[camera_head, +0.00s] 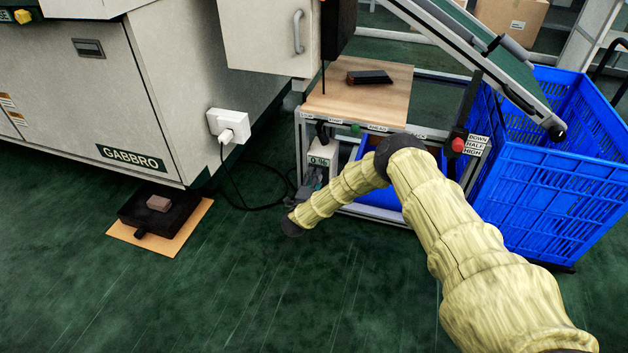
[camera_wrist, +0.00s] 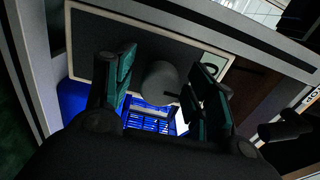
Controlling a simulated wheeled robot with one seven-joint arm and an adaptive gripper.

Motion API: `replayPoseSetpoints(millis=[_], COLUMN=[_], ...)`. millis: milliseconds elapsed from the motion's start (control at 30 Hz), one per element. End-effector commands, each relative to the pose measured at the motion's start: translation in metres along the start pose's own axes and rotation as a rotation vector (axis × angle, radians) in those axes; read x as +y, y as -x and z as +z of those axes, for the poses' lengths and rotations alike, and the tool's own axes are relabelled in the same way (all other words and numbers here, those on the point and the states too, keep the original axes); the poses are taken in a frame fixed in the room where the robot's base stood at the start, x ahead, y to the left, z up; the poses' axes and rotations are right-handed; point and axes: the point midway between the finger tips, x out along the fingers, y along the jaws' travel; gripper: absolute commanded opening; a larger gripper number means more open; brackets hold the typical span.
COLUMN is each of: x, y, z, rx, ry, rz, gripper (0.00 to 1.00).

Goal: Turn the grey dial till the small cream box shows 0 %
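The small cream box (camera_head: 322,153) is fixed under the bench at its left end. Its little display (camera_head: 319,162) appears to read 0 %, though the characters are small. The grey dial (camera_wrist: 160,82) shows in the wrist view as a short round knob on a framed panel. My gripper (camera_wrist: 163,88) is open, with one finger on each side of the dial. A gap shows at the left finger; the right finger looks close, and I cannot tell whether it touches. In the head view my gripper (camera_head: 310,186) is just below the cream box, partly hidden by my arm.
A wooden-topped bench (camera_head: 340,103) holds a dark object (camera_head: 369,77). A red knob (camera_head: 458,145) sits beside DOWN, HALF, HIGH labels. A blue crate (camera_head: 560,190) stands right, under a sloping conveyor (camera_head: 475,45). A plugged cable (camera_head: 228,165) runs along the floor at left.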

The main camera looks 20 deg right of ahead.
Motion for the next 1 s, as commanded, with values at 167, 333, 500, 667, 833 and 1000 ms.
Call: replayPoseSetpoints(millis=[167, 333, 500, 667, 833, 1000], x=[-0.001, -0.001, -0.001, 0.0, 0.0, 0.0], y=[-0.001, 0.001, 0.018, 0.046, 0.077, 0.102], z=[-0.001, -0.001, 0.0, 0.0, 0.0, 0.0], rx=[0.002, 0.002, 0.001, 0.0, 0.0, 0.0], ry=[-0.001, -0.001, -0.001, 0.0, 0.0, 0.0], rz=[-0.002, -0.002, -0.001, 0.0, 0.0, 0.001], gripper=[0.58, 0.58, 0.58, 0.58, 0.58, 0.58])
